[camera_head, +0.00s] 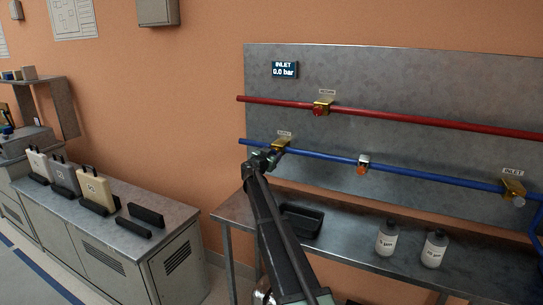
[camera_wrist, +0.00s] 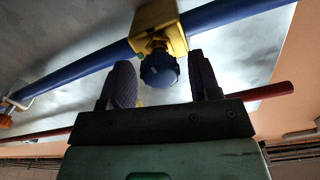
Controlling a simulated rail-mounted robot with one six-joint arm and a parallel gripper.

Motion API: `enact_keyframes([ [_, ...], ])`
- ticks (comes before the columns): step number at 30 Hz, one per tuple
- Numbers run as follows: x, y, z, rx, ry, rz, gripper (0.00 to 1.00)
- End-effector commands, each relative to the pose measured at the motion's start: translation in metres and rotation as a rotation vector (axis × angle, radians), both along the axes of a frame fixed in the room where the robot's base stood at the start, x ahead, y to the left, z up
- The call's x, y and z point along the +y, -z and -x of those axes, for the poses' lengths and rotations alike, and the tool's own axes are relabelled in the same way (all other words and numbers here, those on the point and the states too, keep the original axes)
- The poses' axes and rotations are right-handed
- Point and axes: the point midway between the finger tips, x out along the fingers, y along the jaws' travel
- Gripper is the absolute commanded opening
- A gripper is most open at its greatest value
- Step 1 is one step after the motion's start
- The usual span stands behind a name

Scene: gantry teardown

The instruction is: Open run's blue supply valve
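The blue supply valve is a brass block (camera_wrist: 160,28) with a round dark-blue knob (camera_wrist: 160,70), set on the blue pipe (camera_wrist: 225,14). In the head view the brass valve (camera_head: 283,143) sits on the pipe's left part under a small label, its knob hidden by my arm. My gripper (camera_wrist: 160,62) is open, its two dark fingers apart on either side of the knob. Gaps show on both sides, so it is not clamped. In the head view my gripper (camera_head: 268,158) is right at the valve. The inlet display (camera_head: 285,70) reads 0.0 bar.
A red pipe (camera_head: 410,119) above carries a valve with a red knob (camera_head: 320,109). An orange-tipped fitting (camera_head: 362,167) and an inlet valve (camera_head: 513,188) lie right along the blue pipe. Below, a bench holds a black tray (camera_head: 300,221) and two bottles (camera_head: 387,238) (camera_head: 434,248).

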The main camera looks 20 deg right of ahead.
Motion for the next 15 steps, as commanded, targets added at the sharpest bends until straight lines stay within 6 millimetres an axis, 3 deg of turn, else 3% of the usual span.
enact_keyframes([
  [1, 0.0002, 0.0, 0.0001, 0.0, 0.0, 0.0, 0.49],
  [8, 0.0002, 0.0, 0.0002, 0.0, 0.0, 0.0, 0.14],
  [15, 0.0004, 0.0, 0.0002, 0.012, 0.0, 0.01, 0.14],
])
